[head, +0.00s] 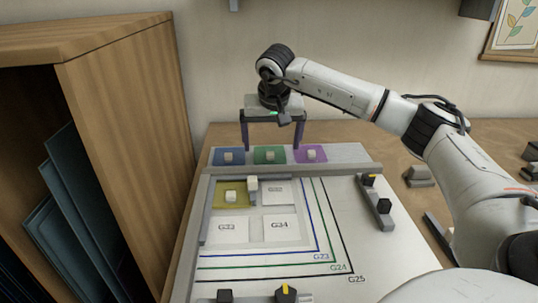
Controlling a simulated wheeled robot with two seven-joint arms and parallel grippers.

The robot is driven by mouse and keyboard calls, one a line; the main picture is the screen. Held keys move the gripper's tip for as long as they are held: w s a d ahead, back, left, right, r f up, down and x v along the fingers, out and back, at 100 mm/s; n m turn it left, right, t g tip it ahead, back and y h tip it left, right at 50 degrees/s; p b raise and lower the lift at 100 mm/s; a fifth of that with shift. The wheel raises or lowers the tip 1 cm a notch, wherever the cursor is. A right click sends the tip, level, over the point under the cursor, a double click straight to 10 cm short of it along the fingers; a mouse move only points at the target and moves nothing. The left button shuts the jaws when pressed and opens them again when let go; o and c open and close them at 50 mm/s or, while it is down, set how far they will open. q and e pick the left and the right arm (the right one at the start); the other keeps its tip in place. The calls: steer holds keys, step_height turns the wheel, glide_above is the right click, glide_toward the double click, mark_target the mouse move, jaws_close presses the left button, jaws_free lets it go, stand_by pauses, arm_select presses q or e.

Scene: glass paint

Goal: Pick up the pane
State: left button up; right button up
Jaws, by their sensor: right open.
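A blue pane (221,160), a green pane (261,160) and a purple pane (318,151) lie side by side on a pale tray (350,153) at the back of the table. Each has a small pale knob on top. A yellow pane (222,188) with a similar knob lies in the back left cell of the board (334,202). My right gripper (272,150) is open and empty, pointing down at the pale tray. Its two fingers appear on either side of the green pane; whether they touch anything is unclear. My left gripper is out of view.
A wooden cabinet (125,120) with dark sheets closes off the left. Grey blocks (419,176) sit at right.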

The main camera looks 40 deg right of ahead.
mark_target(270, 152)
steer(key=x, duration=0.4)
steer(key=shift+w+d+f, duration=0.2)
steer(key=shift+w+f, duration=0.05)
steer(key=shift+w, duration=0.1)
steer(key=c, duration=1.2)
steer(key=shift+o, duration=0.2)
steer(key=shift+r, duration=0.1)
